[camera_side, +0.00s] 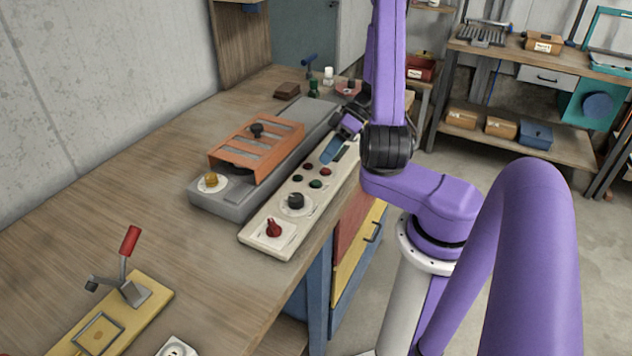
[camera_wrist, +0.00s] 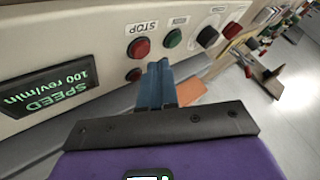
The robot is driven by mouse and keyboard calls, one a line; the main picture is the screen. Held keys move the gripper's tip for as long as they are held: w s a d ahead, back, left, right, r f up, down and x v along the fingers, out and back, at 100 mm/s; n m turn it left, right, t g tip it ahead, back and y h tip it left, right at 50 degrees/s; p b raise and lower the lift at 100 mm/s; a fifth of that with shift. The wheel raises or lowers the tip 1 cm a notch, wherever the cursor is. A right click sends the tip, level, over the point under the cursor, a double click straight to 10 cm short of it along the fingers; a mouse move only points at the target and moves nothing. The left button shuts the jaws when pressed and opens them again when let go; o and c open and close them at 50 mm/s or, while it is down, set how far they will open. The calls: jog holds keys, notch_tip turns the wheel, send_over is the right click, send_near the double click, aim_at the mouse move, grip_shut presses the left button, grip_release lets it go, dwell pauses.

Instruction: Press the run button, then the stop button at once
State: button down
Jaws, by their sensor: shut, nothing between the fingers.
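The control panel (camera_side: 262,214) is a long cream strip on the bench. In the wrist view, the red stop button (camera_wrist: 138,48) sits under a "STOP" label. A green button (camera_wrist: 173,38) is beside it; its label is too small to read, and it seems to be the run button. In the side view the red button (camera_side: 325,171) and green button (camera_side: 316,184) are uncovered. My gripper (camera_wrist: 157,68) has its blue fingers shut together and empty, over the panel near the display. In the wrist view its tips point just below these two buttons, apparently apart from both.
The lit display (camera_wrist: 50,92) reads "SPEED 100 rev/min". A smaller dark red round part (camera_wrist: 134,74) lies by the stop button. A black knob (camera_side: 295,201) and a red knob (camera_side: 273,229) are farther along the panel. The grey machine with an orange cover (camera_side: 240,150) stands beside it.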

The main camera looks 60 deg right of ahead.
aim_at(328, 168)
jog(key=shift+r, duration=2.5)
